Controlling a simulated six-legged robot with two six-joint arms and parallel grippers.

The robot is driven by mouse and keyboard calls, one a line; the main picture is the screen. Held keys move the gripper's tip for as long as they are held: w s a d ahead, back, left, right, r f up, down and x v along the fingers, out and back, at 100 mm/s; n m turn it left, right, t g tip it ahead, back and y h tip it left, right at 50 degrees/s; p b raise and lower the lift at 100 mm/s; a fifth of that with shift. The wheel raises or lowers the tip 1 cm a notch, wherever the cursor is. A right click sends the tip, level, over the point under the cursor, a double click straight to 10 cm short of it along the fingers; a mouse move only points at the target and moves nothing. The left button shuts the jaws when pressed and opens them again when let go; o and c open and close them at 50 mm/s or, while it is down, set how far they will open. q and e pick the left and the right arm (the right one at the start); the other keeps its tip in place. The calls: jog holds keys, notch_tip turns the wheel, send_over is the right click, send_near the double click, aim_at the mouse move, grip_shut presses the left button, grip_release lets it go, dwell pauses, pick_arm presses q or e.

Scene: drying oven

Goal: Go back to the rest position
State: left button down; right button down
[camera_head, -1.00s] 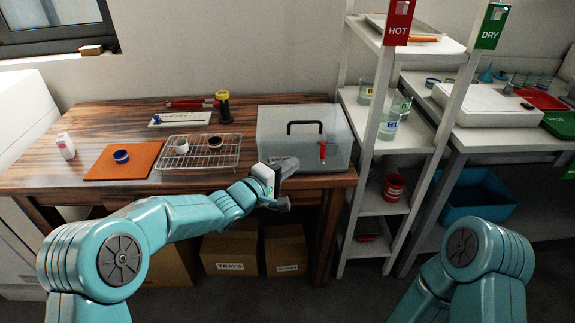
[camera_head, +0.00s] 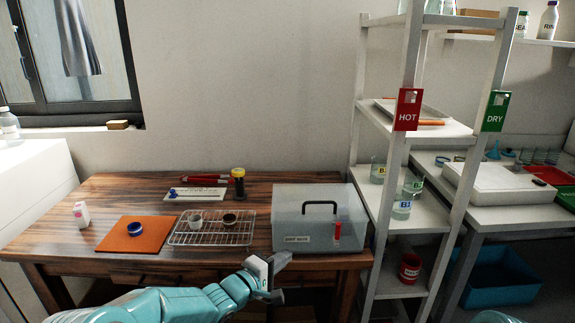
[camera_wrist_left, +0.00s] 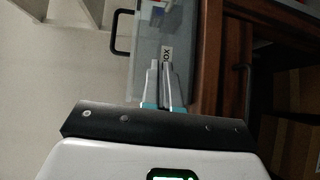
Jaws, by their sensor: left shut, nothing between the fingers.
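My left gripper (camera_head: 272,277) is in front of the wooden table's front edge, below the grey box, and holds nothing. In the left wrist view its two fingers (camera_wrist_left: 160,85) are close together, with the grey box (camera_wrist_left: 170,40) beyond them. In the head view the closed grey box (camera_head: 318,222) stands on the table, with a black handle on top and a red latch in front. My right gripper is outside the view; only a bit of teal arm shows at the bottom right edge.
The wooden table (camera_head: 130,192) holds a wire rack (camera_head: 185,238) with two small rings or cups, an orange mat (camera_head: 118,244) with a blue ring, and a white bottle (camera_head: 81,214). A white shelf (camera_head: 420,222) stands on the right with beakers and a red cup (camera_head: 410,268).

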pick_arm(q)
jog(key=s+a+f+n+g+y, duration=0.1)
jog(key=s+a+f+n+y, duration=0.15)
jog(key=f, duration=0.45)
jog(key=s+a+f+n+g+y, duration=0.1)
jog(key=s+a+f, duration=0.25)
jog(key=f, duration=0.25)
jog(key=s+a+f+m+g+y, duration=0.2)
jog(key=s+a+f+g, duration=0.1)
jog(key=s+f, duration=0.6)
jog(key=s+a+f+m+g+y, duration=0.1)
jog(key=s+a+f+g, duration=0.15)
jog(key=s+f, duration=0.7)
jog(key=s+r+m+g, duration=0.1)
jog(key=s+m+g, duration=0.55)
jog(key=s, duration=0.85)
notch_tip(320, 180, up, 13)
jog(key=m+t+p, duration=0.1)
jog(key=m+p, duration=0.1)
jog(key=p, duration=1)
jog(key=shift+t+y, duration=0.3)
jog(key=shift+y, duration=0.05)
jog(key=shift+f, duration=0.15)
